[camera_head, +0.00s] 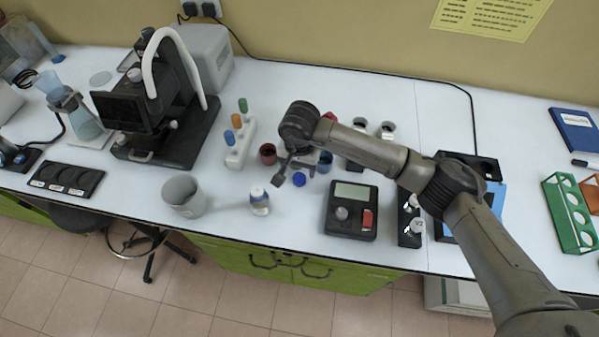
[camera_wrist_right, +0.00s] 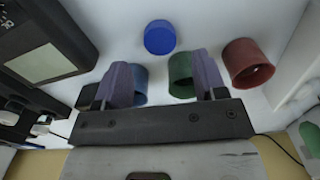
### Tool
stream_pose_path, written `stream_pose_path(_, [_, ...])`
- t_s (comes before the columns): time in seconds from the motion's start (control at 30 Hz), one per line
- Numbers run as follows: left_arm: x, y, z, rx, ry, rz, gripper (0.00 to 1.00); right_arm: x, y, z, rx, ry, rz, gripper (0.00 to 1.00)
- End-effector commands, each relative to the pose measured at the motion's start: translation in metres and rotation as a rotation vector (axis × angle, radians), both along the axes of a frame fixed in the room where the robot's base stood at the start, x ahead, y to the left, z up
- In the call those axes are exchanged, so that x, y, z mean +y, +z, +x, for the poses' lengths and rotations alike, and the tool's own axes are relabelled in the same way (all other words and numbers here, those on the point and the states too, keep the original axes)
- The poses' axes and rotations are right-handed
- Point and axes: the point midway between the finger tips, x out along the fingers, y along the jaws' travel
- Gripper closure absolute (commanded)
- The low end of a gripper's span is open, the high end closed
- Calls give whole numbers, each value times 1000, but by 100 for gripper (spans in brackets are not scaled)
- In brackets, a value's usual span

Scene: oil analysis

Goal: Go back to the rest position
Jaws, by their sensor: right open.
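My right gripper (camera_head: 285,170) is over the bench among small coloured cups, its jaws pointing down. In the right wrist view its two fingers (camera_wrist_right: 163,82) are apart, with nothing held between them. A blue cup (camera_wrist_right: 140,86) shows partly behind one finger and a green cup (camera_wrist_right: 179,76) partly behind the other. A reddish-brown cup (camera_head: 267,153) stands left of the gripper, and the blue cup (camera_head: 325,163) stands to its right. A round blue cap (camera_head: 299,180) lies flat in front of the gripper. My left gripper is not in view.
A grey device with a display (camera_head: 351,211) stands right of the gripper. A small capped bottle (camera_head: 259,203) and a grey beaker (camera_head: 183,196) stand near the front edge. A white rack with coloured-capped vials (camera_head: 240,148) and a microscope (camera_head: 165,105) are left. A green rack (camera_head: 567,215) is far right.

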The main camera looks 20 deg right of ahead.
Motion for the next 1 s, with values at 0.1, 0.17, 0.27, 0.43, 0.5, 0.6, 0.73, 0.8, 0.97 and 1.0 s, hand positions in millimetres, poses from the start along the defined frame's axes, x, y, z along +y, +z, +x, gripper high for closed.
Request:
stream_pose_path(0.1, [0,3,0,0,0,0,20,-1,24,1,-2,-1,-2,35])
stream_pose_path(0.17, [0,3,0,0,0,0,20,0,34,1,-3,0,0,35])
stream_pose_path(0.27, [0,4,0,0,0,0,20,0,48,0,-2,-1,-1,35])
stream_pose_path(0.43, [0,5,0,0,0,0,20,0,63,0,-1,-1,-1,35])
stream_pose_path(0.5, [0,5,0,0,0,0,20,0,67,0,0,0,0,35])
stream_pose_path(0.6, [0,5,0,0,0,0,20,0,69,0,1,0,0,35])
stream_pose_path(0.73, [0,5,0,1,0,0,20,0,69,-1,2,-1,2,35])
stream_pose_path(0.8, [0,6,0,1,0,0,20,5,68,-3,5,-4,29,35])
stream_pose_path(0.97, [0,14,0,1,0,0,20,45,57,-25,54,-53,284,35])
stream_pose_path(1.0, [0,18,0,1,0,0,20,61,57,-34,80,-85,393,35])
